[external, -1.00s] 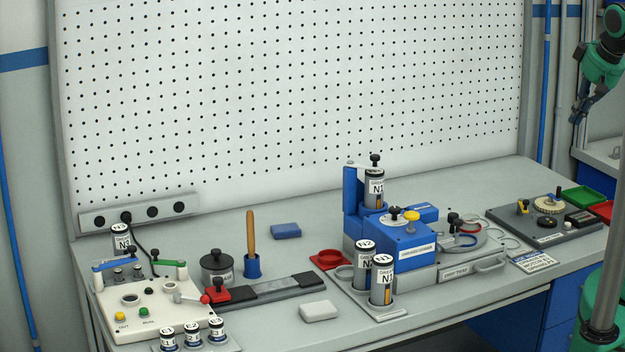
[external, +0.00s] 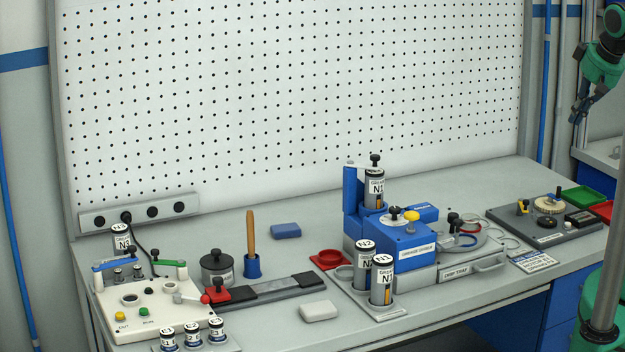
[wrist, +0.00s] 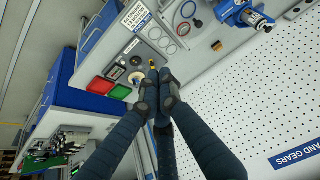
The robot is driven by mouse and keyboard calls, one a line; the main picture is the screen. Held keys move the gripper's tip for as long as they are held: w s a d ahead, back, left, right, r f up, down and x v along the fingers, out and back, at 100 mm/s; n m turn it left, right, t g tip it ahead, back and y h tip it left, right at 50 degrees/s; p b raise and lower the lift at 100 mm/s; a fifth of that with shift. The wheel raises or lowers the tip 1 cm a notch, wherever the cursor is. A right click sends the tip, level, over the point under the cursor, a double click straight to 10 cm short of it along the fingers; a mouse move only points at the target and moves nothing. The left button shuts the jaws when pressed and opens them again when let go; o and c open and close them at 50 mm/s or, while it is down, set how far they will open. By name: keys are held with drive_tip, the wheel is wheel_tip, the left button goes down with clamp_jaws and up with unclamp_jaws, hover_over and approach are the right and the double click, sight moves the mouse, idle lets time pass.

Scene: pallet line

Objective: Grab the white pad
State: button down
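The white pad (external: 319,311) is a small pale block with rounded edges. It lies flat near the front edge of the workbench, right of the dark strip, in the external view. It does not show in the wrist view. My gripper (external: 582,106) is at the upper right of the external view, far from the pad. In the wrist view my gripper (wrist: 157,72) has its dark fingers brought together at the tips, with nothing visible held between them.
A blue pad (external: 286,231) lies behind the white one. A blue grease station (external: 405,245) with labelled cylinders stands to its right. A wooden-handled tool (external: 250,235) and a pale control box (external: 150,310) stand to its left. A pegboard (external: 300,90) backs the bench.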

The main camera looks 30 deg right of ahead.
drive_tip(key=c, duration=0.5)
unclamp_jaws()
drive_tip(key=w+a+f+g+y, duration=0.1)
drive_tip(key=w+a+f+g, duration=0.1)
drive_tip(key=w+a, duration=0.9)
drive_tip(key=w+a+f+g, duration=0.1)
drive_tip(key=w+a+f, duration=0.1)
drive_tip(key=w+a, duration=0.95)
drive_tip(key=s+a+f+g, duration=0.1)
drive_tip(key=a+f, duration=0.6)
drive_tip(key=a, duration=0.4)
drive_tip(key=s+a+f+p, duration=0.1)
drive_tip(key=s+a+f, duration=0.1)
drive_tip(key=a+f, duration=0.6)
drive_tip(key=s+a+f+m+g+h, duration=0.1)
drive_tip(key=a+f, duration=0.7)
drive_tip(key=a, duration=0.8)
drive_tip(key=shift+s+f+g, duration=0.25)
drive_tip(key=shift+s+g, duration=0.05)
drive_tip(key=shift+s, duration=0.25)
